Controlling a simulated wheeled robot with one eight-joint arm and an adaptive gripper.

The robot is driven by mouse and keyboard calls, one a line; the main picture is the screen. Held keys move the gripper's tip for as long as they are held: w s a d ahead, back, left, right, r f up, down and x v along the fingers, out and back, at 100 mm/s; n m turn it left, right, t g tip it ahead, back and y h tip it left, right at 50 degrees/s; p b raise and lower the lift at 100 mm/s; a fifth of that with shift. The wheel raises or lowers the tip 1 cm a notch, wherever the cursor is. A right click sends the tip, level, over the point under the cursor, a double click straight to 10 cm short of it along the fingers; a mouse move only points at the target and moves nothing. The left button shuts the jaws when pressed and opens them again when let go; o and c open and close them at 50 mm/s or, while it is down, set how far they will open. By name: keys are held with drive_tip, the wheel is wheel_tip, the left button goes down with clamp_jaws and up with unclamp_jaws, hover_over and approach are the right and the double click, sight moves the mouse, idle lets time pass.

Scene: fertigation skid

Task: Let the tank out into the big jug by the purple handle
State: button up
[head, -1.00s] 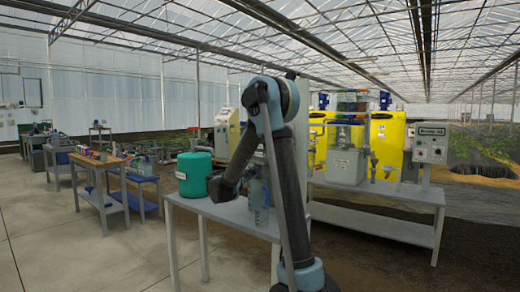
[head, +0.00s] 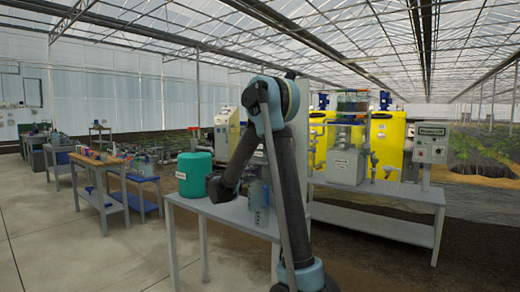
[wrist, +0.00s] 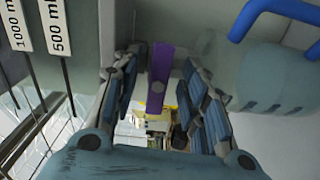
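A purple handle (wrist: 158,78) stands upright in the middle of the wrist view, between the two fingers of my gripper (wrist: 160,100). The fingers are open, with a gap on each side of the handle and no clear contact. The handle's mounting is partly hidden. In the head view my dark wrist end (head: 222,189) is beside a green tank (head: 195,174) with a white label, above the near bench; the fingers cannot be made out there. A bluish clear container (head: 258,202) stands on that bench, partly behind my arm; I cannot tell whether it is the big jug.
A blue handle (wrist: 283,14) is at the upper right of the wrist view. Labels reading 1000 ml (wrist: 17,25) and 500 ml (wrist: 55,28) are at the left. A second bench (head: 375,225) carries a grey tank (head: 346,166) and control box (head: 430,144).

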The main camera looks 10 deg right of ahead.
drive_tip(key=v, duration=0.6)
drive_tip(key=shift+s+a, duration=0.2)
drive_tip(key=shift+a, duration=0.05)
drive_tip(key=shift+r, duration=0.1)
drive_tip(key=s+d+f+m+g+y, duration=0.2)
drive_tip(key=s+d+f+g, duration=0.2)
drive_tip(key=s+d, duration=0.55)
drive_tip(key=s+d+f+m+g+y, duration=0.25)
drive_tip(key=s+d, duration=0.35)
drive_tip(key=s, duration=0.6)
drive_tip(key=s+a+f+m+g+y, duration=0.1)
drive_tip(key=s+f, duration=0.3)
drive_tip(key=s, duration=0.4)
drive_tip(key=s+a+f+m+g+y, duration=0.1)
drive_tip(key=s+f+y, duration=0.3)
drive_tip(key=s, duration=0.4)
drive_tip(key=s+a+f+m+g+y, duration=0.1)
drive_tip(key=s+a+f+g+y, duration=0.1)
drive_tip(key=s+f, duration=0.4)
drive_tip(key=shift+s+a+f+y, duration=0.15)
drive_tip(key=shift+s+a+y, duration=0.6)
drive_tip(key=shift+s, duration=0.5)
